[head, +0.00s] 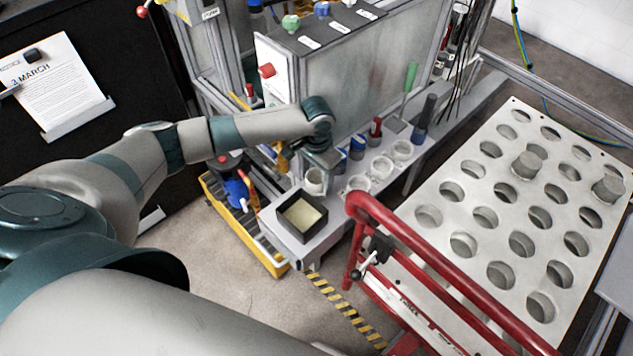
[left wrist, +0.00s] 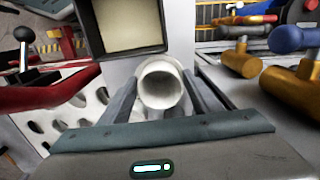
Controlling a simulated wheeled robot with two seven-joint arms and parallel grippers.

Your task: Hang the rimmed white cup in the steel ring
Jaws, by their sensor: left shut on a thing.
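My left gripper (head: 320,162) points down over the near end of the narrow grey bench. It is shut on a white cup (head: 315,181), whose lower part shows under the jaws. In the left wrist view the white cup (left wrist: 160,88) sits between the two fingers, its round open mouth facing the camera. Several pale round holders or cups stand in a row to the right, the nearest one (head: 357,185) close to the held cup. I cannot tell for sure which of these is the steel ring. My right gripper is not in view.
A black square tray (head: 302,216) with a pale inside stands at the bench end, close to the cup. Blue and red-handled tools (head: 357,146) stand behind the row. A red rail (head: 440,262) and a white plate with many holes (head: 475,185) lie to the right.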

